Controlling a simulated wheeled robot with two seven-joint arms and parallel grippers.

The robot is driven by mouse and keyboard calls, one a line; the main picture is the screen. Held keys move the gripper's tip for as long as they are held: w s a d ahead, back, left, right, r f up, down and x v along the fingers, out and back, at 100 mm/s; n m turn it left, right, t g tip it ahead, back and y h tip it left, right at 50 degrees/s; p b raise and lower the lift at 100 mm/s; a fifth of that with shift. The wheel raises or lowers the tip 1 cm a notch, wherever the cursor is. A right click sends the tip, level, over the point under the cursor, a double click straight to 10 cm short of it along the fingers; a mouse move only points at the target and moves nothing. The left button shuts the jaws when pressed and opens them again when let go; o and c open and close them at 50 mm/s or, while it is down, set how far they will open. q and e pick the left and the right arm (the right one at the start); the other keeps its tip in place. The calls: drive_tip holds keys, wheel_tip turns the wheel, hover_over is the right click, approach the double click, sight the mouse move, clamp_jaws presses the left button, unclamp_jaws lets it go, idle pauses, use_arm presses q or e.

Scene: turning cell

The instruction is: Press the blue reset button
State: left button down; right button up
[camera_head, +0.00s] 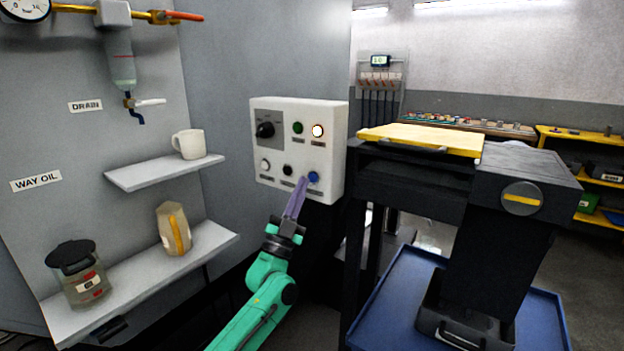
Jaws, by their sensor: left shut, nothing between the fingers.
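The blue reset button (313,177) sits at the lower right of a white control panel (333,140) on the grey wall. My left gripper (301,184) is shut and empty, with its fingers pointing up at the panel. Its fingertips show just left of and slightly below the blue button, by the panel's lower edge. I cannot tell whether they touch the panel. My right gripper is not in view.
The panel also has a black knob (265,130), a green button (298,128), a lit white button (318,131), another white button (265,165) and a black button (288,170). Shelves hold a mug (189,143) and jar (78,275). A dark machine (500,190) stands right.

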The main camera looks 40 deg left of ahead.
use_arm(q)
drive_tip(key=shift+w, duration=0.15)
drive_tip(key=shift+w, duration=0.3)
drive_tip(key=shift+w, duration=0.35)
idle(0.7)
drive_tip(key=shift+s+p, duration=0.35)
drive_tip(key=shift+s, duration=0.45)
drive_tip(key=shift+s+p, duration=1.1)
drive_tip(key=shift+s, duration=1.4)
